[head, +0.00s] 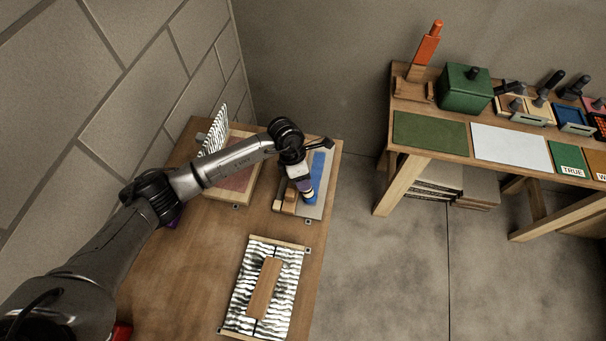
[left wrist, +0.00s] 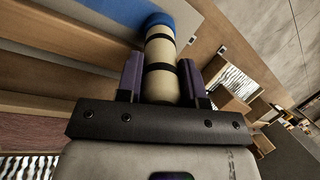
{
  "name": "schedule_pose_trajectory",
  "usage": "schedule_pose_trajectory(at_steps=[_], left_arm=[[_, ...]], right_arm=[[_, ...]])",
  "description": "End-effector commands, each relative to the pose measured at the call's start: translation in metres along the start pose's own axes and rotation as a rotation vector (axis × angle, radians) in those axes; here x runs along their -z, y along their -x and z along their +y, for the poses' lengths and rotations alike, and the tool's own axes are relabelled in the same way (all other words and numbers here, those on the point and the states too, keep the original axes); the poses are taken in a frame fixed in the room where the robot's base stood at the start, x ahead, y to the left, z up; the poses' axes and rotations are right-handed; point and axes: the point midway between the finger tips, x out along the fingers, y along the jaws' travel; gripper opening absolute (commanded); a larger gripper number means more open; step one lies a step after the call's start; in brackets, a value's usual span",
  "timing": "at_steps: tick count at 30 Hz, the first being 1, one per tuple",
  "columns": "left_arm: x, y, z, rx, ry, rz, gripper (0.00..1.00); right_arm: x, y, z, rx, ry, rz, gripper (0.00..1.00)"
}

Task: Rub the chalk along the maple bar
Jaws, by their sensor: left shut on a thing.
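My left gripper (head: 303,187) is over the grey board at the right rear of the wooden table. It is shut on a cream cylinder with black bands, the chalk (left wrist: 161,65), whose end is blue. In the left wrist view the chalk stands between the two purple fingers, its blue end away from the gripper. A blue strip (head: 318,172) lies on the board beside the gripper. Pale wooden pieces (head: 289,202) lie left of the chalk; I cannot tell which is the maple bar. The gripper partly hides this board, and contact at the chalk's end is unclear.
A striped panel with a wooden handle (head: 264,287) lies at the table's front. Another striped piece (head: 216,132) stands at the back left, near the block wall. A workbench (head: 432,133) with a green box (head: 466,88) and tools stands at right, across open floor.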

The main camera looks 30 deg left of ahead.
Motion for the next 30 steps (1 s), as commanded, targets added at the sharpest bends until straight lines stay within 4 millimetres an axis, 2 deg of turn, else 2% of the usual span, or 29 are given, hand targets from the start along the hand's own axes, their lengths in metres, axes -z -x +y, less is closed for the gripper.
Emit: schedule_pose_trajectory(at_steps=[3, 16, 30], left_arm=[[0.002, 0.002, -0.005, -0.001, 0.000, -0.001, 0.11], [0.002, 0.000, -0.004, -0.001, 0.001, -0.002, 0.11], [-0.009, 0.001, 0.019, -0.001, 0.001, -0.001, 0.11]], right_arm=[[0.002, 0.005, 0.001, -0.002, 0.003, 0.000, 0.43], [0.000, 0.003, 0.002, -0.005, 0.007, -0.001, 0.43], [-0.007, -0.022, -0.001, 0.000, 0.000, 0.000, 0.43]])
